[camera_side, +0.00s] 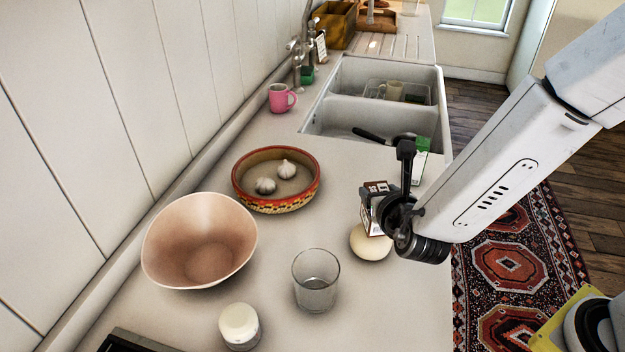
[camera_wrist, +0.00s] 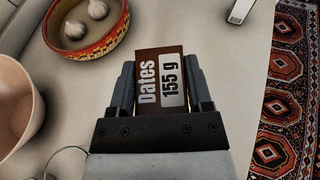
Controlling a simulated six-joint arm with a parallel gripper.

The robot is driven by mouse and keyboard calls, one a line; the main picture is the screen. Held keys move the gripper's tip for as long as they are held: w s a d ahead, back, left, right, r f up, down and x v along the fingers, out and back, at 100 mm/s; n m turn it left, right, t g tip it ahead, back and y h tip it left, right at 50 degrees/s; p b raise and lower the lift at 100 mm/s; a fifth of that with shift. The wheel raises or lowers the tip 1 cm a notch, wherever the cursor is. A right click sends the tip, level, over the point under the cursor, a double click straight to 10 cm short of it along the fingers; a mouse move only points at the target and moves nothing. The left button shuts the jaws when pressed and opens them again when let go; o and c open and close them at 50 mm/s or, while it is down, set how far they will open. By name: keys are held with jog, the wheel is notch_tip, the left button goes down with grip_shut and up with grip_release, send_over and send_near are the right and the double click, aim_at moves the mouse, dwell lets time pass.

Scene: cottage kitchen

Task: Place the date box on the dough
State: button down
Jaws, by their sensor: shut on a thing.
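My gripper (camera_side: 388,205) is shut on the date box (camera_side: 375,219), a small brown and white box. The dough (camera_side: 371,244), a pale round ball, lies on the counter directly below the box in the side view. The box's lower end overlaps the dough's top edge there; I cannot tell whether they touch. The dough is hidden in the wrist view.
A painted bowl with garlic (camera_side: 241,194), a pinkish bowl (camera_side: 200,240), a glass (camera_side: 316,283) and a white-lidded jar (camera_side: 239,325) stand to the left. A green and white carton (camera_side: 422,160) stands behind the gripper, near the sink (camera_side: 345,77). The counter's right edge is close.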

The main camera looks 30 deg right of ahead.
jog(key=shift+f, duration=0.25)
jog(key=shift+f, duration=0.1)
grip_release()
dwell(0.3)
jog(key=shift+s+a+r, duration=0.25)
jog(key=shift+s+r, duration=0.05)
jog(key=shift+s, duration=0.15)
jog(key=v, duration=1.1)
jog(key=shift+d+f, duration=0.1)
